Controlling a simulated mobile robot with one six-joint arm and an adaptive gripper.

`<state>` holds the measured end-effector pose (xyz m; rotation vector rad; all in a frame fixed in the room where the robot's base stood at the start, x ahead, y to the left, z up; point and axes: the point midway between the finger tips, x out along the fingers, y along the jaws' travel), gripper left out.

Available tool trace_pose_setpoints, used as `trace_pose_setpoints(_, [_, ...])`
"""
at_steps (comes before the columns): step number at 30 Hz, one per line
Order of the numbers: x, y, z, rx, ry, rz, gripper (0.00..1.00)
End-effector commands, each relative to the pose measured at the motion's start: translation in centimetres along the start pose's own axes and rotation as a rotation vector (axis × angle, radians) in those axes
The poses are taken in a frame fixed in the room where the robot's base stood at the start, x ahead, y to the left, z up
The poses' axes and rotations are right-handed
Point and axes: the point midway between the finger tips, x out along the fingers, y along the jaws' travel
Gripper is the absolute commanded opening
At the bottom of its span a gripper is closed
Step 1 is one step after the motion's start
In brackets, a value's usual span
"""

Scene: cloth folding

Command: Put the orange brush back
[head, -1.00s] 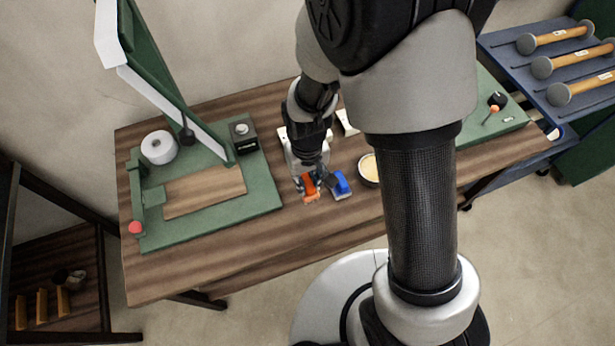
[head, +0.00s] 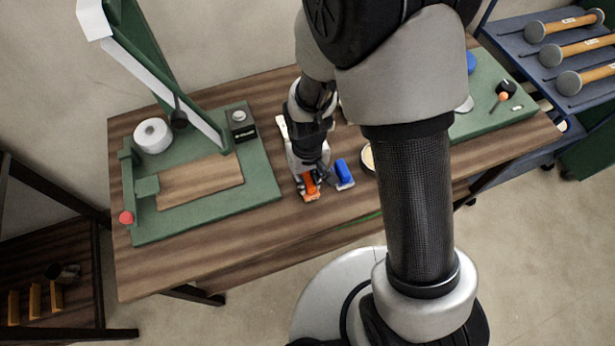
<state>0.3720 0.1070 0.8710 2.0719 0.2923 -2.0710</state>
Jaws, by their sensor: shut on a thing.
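The orange brush (head: 311,190) is near the front middle of the wooden table, at the tip of my gripper (head: 309,178). My gripper points down and is shut on the orange brush. My gripper hides part of the brush, and I cannot tell whether the brush touches the table. A blue brush (head: 344,172) lies just to the right of the orange one, apart from my gripper. A white strip (head: 282,128) shows behind my gripper on the table.
A green press (head: 262,196) with a raised lid and a white roll (head: 153,135) stands at left. A round tin (head: 367,158) is partly hidden by my arm. A green board (head: 490,122) lies at right. A blue rack holds hammers (head: 558,27). Bare table (head: 215,255) lies in front.

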Motion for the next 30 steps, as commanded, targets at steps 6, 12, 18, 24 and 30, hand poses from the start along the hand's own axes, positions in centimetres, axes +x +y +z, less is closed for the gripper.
trace_pose_setpoints(6, [0.5,0.0,0.0,0.0,0.0,0.0,0.0])
trace_pose_setpoints(12, [0.9,0.0,0.0,0.0,0.0,0.0,0.0])
trace_pose_setpoints(18, [1.3,0.0,0.0,0.0,0.0,0.0,0.0])
trace_pose_setpoints(24, [1.2,0.0,0.0,0.0,0.0,0.0,0.34])
trace_pose_setpoints(30, [1.2,0.0,0.0,0.0,0.0,0.0,0.45])
